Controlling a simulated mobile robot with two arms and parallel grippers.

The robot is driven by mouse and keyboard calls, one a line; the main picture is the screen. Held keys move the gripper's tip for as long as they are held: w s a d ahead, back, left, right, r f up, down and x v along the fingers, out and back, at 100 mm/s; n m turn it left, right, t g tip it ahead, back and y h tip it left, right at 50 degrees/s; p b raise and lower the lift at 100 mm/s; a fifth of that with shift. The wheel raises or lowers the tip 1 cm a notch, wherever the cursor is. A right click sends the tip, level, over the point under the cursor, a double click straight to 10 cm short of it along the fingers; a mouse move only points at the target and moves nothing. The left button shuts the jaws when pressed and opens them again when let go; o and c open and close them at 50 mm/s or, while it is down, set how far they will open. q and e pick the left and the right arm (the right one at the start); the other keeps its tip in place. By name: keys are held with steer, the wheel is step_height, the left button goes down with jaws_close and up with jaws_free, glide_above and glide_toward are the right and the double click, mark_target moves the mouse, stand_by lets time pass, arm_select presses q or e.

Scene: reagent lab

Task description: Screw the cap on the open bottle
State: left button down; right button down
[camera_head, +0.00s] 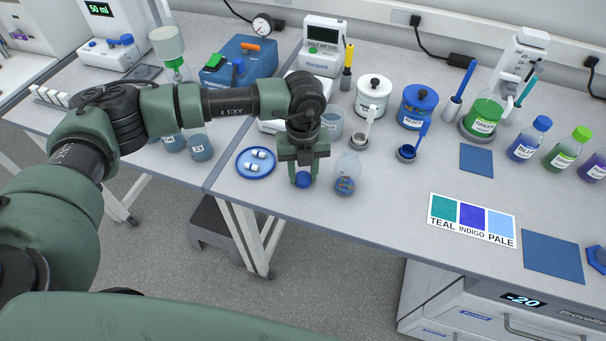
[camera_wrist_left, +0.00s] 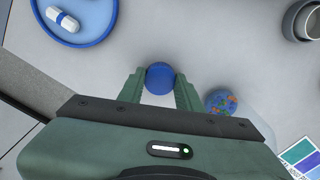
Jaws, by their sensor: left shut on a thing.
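My left gripper (camera_head: 303,177) is shut on a round blue cap (camera_head: 303,180), near the table's front edge. The cap also shows between the two fingers in the left wrist view (camera_wrist_left: 160,78). The open bottle (camera_head: 347,175) is clear, has no cap and holds multicoloured contents at its bottom. It stands upright just right of the gripper, apart from the cap. In the left wrist view the bottle (camera_wrist_left: 221,102) is right of the fingers and partly hidden by the gripper body. My right gripper is not in view.
A blue dish (camera_head: 241,171) with capsules lies left of the gripper. A clear beaker (camera_head: 332,122) and a small dark cup with a blue spoon (camera_head: 407,152) stand behind and to the right. A colour card (camera_head: 472,220) lies farther right. The table between bottle and card is clear.

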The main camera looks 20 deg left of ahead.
mark_target(303, 177)
arm_select(q)
step_height(303, 177, up, 20)
steer(key=b, duration=0.5)
